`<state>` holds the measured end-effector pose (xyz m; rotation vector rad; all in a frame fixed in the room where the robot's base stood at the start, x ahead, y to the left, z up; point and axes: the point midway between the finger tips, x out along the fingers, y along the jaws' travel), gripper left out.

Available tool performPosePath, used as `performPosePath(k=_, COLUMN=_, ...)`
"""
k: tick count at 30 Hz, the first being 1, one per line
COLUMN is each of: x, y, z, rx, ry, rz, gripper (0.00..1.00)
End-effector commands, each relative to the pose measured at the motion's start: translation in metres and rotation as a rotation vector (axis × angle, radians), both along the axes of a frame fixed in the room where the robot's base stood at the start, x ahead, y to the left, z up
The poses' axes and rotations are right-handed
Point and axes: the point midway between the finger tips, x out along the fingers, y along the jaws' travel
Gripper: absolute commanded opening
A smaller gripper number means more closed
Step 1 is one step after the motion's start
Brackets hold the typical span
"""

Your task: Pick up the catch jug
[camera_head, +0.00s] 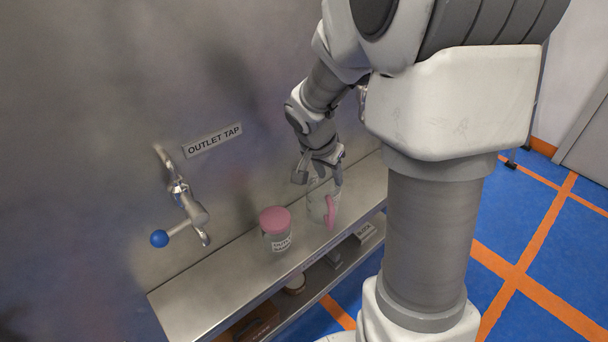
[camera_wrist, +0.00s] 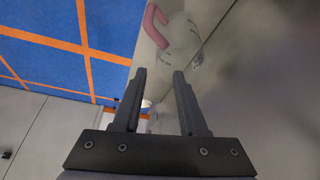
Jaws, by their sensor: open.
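The catch jug (camera_head: 317,200) is a clear vessel with a pink handle, standing on the steel shelf (camera_head: 190,297) below the wall. Its handle is on the right side in the head view. In the wrist view the jug (camera_wrist: 181,42) is near the top, beyond the fingertips, with the pink handle at its upper left. My gripper (camera_head: 318,174) is at the jug's top in the head view and hides part of the rim. In the wrist view my gripper (camera_wrist: 160,73) is open, with nothing seen between the fingers. I cannot tell whether it touches the jug.
A jar with a pink lid (camera_head: 275,219) and a label stands left of the jug. An outlet tap (camera_head: 189,204) with a blue knob juts from the wall further left. A lower shelf holds small items, including a round one (camera_head: 295,284). The shelf's left end is clear.

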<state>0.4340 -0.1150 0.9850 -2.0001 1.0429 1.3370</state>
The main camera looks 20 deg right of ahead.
Motion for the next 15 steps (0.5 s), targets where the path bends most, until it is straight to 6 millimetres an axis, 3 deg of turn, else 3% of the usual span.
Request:
performPosePath(k=3, x=0.004, y=-0.006, z=-0.02, rx=0.0, ry=0.003, rz=0.0, gripper=0.42)
performPosePath(k=11, x=0.008, y=-0.012, z=-0.035, rx=-0.001, ry=0.001, rz=0.0, gripper=0.42)
performPosePath(k=15, x=0.011, y=-0.018, z=-0.053, rx=0.001, ry=0.003, rz=-0.001, gripper=0.42)
